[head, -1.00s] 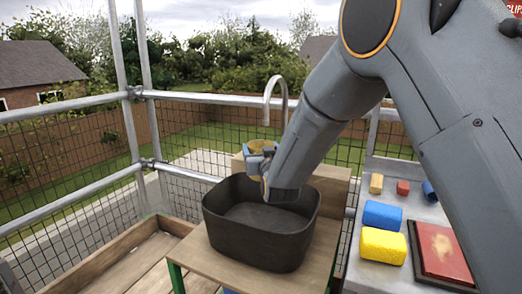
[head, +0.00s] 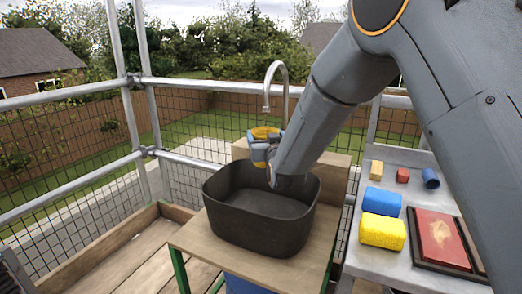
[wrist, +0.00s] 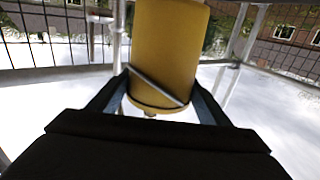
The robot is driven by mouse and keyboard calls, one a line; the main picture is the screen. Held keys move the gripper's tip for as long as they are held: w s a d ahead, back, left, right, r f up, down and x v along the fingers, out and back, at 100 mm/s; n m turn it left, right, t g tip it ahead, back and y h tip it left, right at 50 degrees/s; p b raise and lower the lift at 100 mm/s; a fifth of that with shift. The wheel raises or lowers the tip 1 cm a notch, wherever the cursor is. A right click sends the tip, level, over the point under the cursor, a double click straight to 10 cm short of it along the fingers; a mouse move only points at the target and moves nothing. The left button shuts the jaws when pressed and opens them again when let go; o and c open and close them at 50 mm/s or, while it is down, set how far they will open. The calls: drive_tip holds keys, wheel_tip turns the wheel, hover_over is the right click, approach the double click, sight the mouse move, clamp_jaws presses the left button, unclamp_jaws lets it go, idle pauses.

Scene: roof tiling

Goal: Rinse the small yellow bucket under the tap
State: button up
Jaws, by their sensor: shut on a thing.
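The small yellow bucket (head: 262,132) is held by my gripper (head: 262,150) above the back part of the dark basin, just below the tap. In the wrist view the yellow bucket (wrist: 168,50) fills the space between the two fingers of my gripper (wrist: 155,95), with its thin metal handle across it. The tap (head: 276,72) is a curved grey pipe whose spout points down over the bucket. No water can be made out. The dark basin (head: 225,217) stands on a wooden stand. My forearm hides part of the bucket and the tap's lower pipe.
On the grey side table (head: 373,260) at the right lie a blue sponge (head: 382,201), a yellow sponge (head: 382,232), a red-topped board (head: 441,240) and several small blocks. Metal railings with mesh (head: 80,150) enclose the platform. The wooden stand (head: 195,240) has some bare top at the left.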

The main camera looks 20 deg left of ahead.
drive_tip(key=p+v, duration=0.1)
drive_tip(key=v, duration=0.6)
drive_tip(key=shift+d+p, duration=0.3)
drive_tip(key=shift+p, duration=0.1)
drive_tip(key=shift+s, duration=0.15)
idle(0.7)
idle(0.5)
drive_tip(key=s+d+r+p, duration=0.2)
drive_tip(key=s+r+p, duration=0.1)
drive_tip(key=s+r, duration=0.1)
drive_tip(key=shift+d, duration=0.4)
drive_tip(key=shift+s, duration=0.1)
idle(0.6)
